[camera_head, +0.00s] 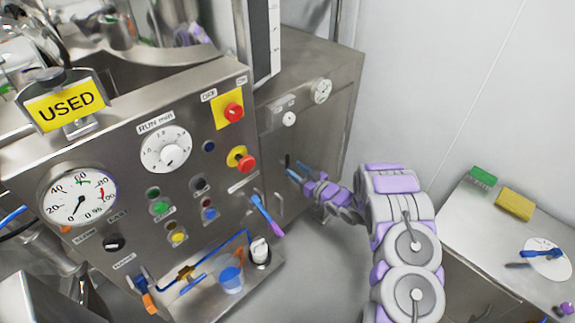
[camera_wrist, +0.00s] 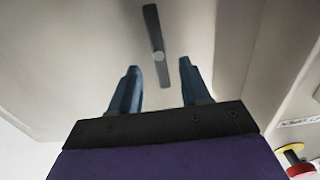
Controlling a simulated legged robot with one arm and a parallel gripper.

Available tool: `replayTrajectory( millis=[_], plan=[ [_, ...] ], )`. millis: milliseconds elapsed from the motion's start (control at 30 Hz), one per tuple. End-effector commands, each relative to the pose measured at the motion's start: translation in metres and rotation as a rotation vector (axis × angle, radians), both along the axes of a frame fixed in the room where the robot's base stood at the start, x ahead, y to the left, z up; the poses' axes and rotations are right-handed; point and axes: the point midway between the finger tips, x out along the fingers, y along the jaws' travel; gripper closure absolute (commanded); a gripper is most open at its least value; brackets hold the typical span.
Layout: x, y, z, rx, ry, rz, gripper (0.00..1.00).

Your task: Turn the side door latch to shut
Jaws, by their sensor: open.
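The side door latch (camera_wrist: 152,30) is a dark, narrow bar with a round pale pivot on a plain metal door face (camera_wrist: 90,50). In the wrist view it stands almost upright, its top leaning slightly left. My gripper (camera_wrist: 160,70) is open, with one blue finger on each side of the latch's lower end. Both fingers look apart from the bar; I cannot tell how deep they reach around it. In the head view my gripper (camera_head: 291,166) is at the cabinet's side face (camera_head: 325,130), and the latch is mostly hidden there.
The control panel (camera_head: 120,130) with knobs, buttons and a yellow USED tag (camera_head: 60,104) is left of my arm. A side table (camera_head: 470,235) stands at right.

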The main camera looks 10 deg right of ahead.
Motion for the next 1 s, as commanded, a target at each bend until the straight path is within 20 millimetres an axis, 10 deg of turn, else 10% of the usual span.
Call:
replayTrajectory(
  millis=[700,1000],
  plan=[
    [0.043,0.029,0.000,-0.001,0.002,-0.002,0.53],
    [0.043,0.029,0.000,-0.002,0.001,-0.002,0.81]
  ],
)
